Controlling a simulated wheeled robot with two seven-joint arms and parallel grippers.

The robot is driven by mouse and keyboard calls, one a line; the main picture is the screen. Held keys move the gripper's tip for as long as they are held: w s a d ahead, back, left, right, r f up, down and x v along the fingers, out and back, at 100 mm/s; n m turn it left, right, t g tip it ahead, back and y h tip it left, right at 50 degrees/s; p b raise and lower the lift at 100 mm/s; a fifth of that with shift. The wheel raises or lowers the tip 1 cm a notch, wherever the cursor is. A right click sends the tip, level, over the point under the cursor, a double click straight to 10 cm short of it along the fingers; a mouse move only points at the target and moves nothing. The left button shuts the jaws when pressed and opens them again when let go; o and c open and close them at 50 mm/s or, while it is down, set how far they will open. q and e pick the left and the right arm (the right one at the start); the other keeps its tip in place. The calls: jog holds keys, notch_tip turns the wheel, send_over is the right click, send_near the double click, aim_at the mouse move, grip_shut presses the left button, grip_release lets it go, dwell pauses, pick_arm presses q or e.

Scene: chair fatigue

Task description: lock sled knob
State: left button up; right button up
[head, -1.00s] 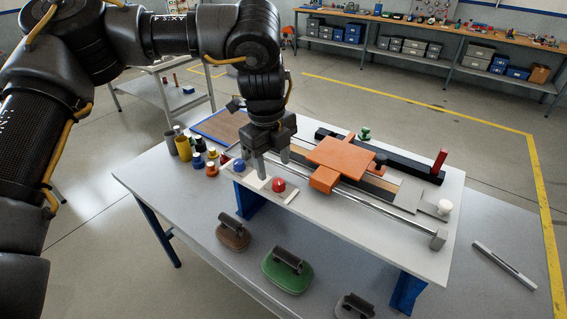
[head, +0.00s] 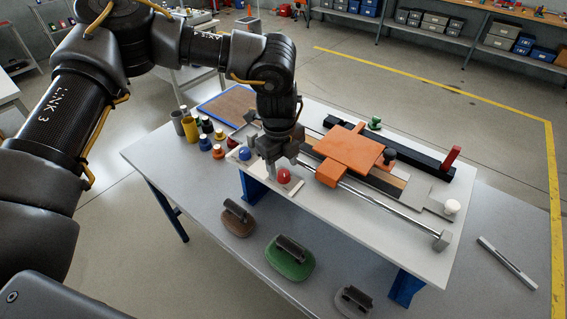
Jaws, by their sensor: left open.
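The orange sled (head: 346,153) sits on the rails of the white-topped fixture. A dark knob (head: 389,156) stands at its right side. Its lock state cannot be told at this size. My left gripper (head: 284,162) is open, pointing down, left of the sled and away from the dark knob. Its fingers are close to a red button (head: 284,175) on a pale plate; I cannot tell whether they touch it. A blue button (head: 245,153) is just left of the gripper. My right gripper is not in view.
A red upright handle (head: 451,158) and a white knob (head: 452,206) stand at the fixture's right end. Several bottles and cups crowd the left. Green (head: 289,257), brown and grey handled pads lie in front. A metal rod (head: 507,262) lies at right.

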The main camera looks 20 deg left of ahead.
aim_at(284, 176)
pick_arm(q)
jog(key=shift+f, duration=1.1)
jog(key=shift+d, duration=0.1)
jog(key=c, duration=1)
jog(key=shift+o, duration=0.2)
